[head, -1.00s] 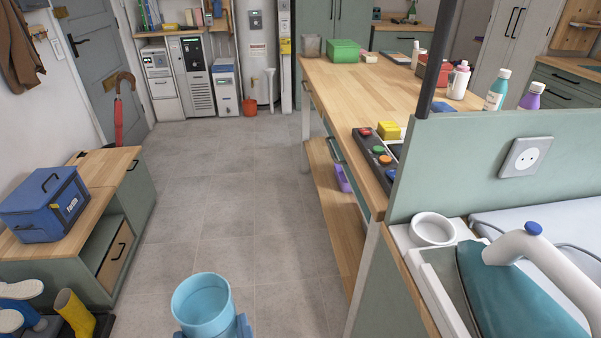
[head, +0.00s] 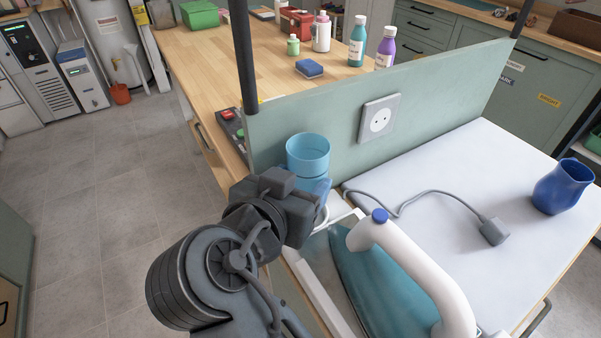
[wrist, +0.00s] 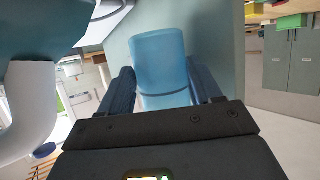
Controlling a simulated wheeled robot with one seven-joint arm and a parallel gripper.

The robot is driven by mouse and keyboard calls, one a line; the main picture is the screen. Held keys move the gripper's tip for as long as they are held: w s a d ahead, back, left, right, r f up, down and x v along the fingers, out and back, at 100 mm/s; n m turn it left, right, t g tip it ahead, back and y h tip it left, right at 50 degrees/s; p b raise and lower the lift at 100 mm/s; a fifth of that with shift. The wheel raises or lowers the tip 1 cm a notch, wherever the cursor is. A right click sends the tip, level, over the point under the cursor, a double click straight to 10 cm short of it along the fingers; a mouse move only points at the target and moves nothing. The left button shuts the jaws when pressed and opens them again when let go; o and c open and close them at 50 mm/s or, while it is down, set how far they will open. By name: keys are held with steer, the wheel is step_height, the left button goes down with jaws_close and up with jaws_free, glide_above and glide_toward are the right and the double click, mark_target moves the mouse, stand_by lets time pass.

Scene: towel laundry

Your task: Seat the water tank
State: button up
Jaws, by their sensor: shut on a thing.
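The water tank (head: 308,152) is a light blue, open-topped cylinder. It stands roughly upright in front of the green panel, by the corner of the station. My gripper (wrist: 165,88) is shut on it, with a dark finger on each side in the wrist view. In the head view my wrist hides most of the fingers and the tank's lower end. The iron (head: 350,240), teal with a white handle, rests on its white base (head: 323,275) just right of my gripper. The white round seat is mostly hidden behind tank and wrist. I cannot tell whether the tank touches it.
The green panel (head: 420,105) with a wall socket (head: 379,118) rises close behind the tank. A grey plug (head: 494,231) and its cord lie on the white top (head: 450,180). A blue jug (head: 563,187) stands at the right. Bottles stand on the wooden counter behind the panel.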

steer(key=shift+f+b, duration=2.8)
steer(key=shift+f, duration=1)
steer(key=o, duration=1.2)
steer(key=shift+v, duration=4)
